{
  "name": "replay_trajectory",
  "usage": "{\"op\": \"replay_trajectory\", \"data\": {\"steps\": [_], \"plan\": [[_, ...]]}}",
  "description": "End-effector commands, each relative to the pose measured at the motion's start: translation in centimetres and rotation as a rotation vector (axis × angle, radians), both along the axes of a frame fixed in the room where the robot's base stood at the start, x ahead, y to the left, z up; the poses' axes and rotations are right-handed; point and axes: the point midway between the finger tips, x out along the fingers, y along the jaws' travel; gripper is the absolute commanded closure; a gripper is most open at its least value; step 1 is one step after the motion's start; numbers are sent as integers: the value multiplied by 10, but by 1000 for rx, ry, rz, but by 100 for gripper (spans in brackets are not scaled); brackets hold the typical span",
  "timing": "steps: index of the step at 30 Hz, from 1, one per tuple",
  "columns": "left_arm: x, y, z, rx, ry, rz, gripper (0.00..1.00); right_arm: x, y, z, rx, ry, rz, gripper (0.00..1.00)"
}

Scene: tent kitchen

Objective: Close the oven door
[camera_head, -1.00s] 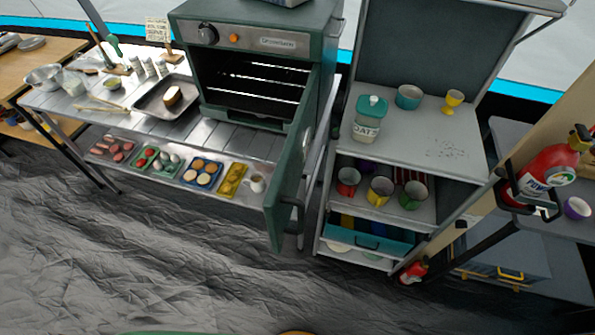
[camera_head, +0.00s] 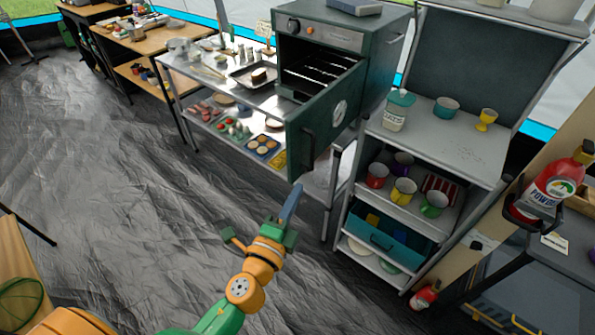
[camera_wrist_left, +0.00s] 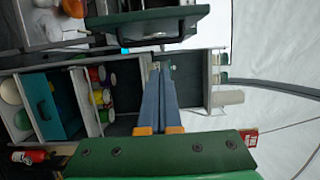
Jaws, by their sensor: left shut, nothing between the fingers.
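The dark green oven (camera_head: 380,45) stands on the metal table, with its knobs and wire racks in sight. My right gripper is not in view.
A grey shelf unit (camera_head: 455,145) with cups and a teal drawer (camera_head: 385,235) stands close to the right of the door. The metal table (camera_head: 205,85) holds a tray and food. Open crinkled grey floor (camera_head: 130,170) lies to the left.

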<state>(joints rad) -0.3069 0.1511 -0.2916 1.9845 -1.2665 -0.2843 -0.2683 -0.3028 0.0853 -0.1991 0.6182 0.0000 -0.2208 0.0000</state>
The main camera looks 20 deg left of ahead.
Motion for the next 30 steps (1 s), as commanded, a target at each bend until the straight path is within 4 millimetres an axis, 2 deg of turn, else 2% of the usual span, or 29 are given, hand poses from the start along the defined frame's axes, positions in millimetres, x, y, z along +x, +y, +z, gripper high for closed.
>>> {"op": "replay_trajectory", "data": {"steps": [1, 5, 12, 15, 19, 30], "plan": [[10, 0, 5, 1, -2, 1, 100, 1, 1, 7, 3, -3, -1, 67], [39, -2, 5, -1, -2, 0, 100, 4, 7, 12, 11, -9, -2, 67], [88, -2, 2, -1, 1, 1, 100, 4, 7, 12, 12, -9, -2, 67], [91, 17, 2, 0, 3, 2, 100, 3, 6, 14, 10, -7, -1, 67], [95, 29, 1, -1, 3, 1, 100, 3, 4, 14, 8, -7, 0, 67], [96, 34, 1, -4, 3, 0, 100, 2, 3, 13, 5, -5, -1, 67]]}}
